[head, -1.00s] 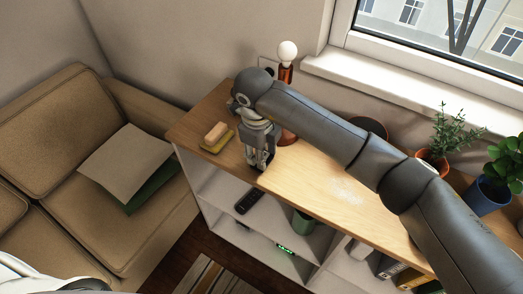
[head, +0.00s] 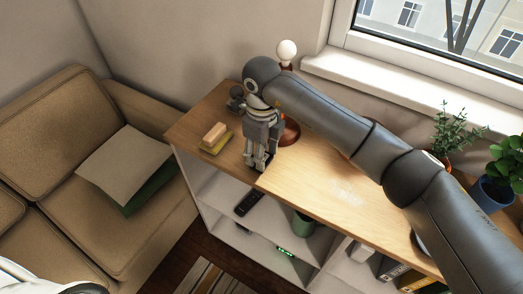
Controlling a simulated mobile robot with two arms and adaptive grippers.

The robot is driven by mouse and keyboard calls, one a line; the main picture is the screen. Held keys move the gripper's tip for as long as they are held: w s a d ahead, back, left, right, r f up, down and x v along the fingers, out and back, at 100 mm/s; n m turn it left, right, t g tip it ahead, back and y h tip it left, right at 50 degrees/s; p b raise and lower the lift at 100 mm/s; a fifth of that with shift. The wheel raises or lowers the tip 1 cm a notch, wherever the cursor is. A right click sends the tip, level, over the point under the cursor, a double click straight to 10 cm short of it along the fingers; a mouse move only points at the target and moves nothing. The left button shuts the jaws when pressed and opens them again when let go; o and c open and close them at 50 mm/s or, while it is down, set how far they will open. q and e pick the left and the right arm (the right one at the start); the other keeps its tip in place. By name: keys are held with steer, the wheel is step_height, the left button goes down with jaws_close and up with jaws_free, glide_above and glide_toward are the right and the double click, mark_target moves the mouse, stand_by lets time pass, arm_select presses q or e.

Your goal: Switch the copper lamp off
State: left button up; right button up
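The copper lamp shows a pale round bulb (head: 286,51) at the back of the wooden shelf top, near the wall. Its copper base (head: 291,132) shows just right of my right gripper; my arm hides most of the stem between. I cannot tell for sure whether the bulb is lit. No switch is clearly visible. My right gripper (head: 259,165) points down over the front edge of the shelf top, in front and left of the lamp base. Its fingers look close together, but I cannot tell whether they are shut. My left gripper is not in view.
A sponge-like yellow and tan block (head: 215,138) lies left of my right gripper. Potted plants (head: 447,135) stand at the right by the window. Below are open shelves with a black remote (head: 249,203). The wooden top (head: 315,185) is clear in the middle.

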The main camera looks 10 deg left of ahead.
steer(key=shift+o, duration=0.6)
steer(key=shift+r, duration=0.2)
step_height(320, 180, up, 12)
steer(key=shift+f, duration=0.15)
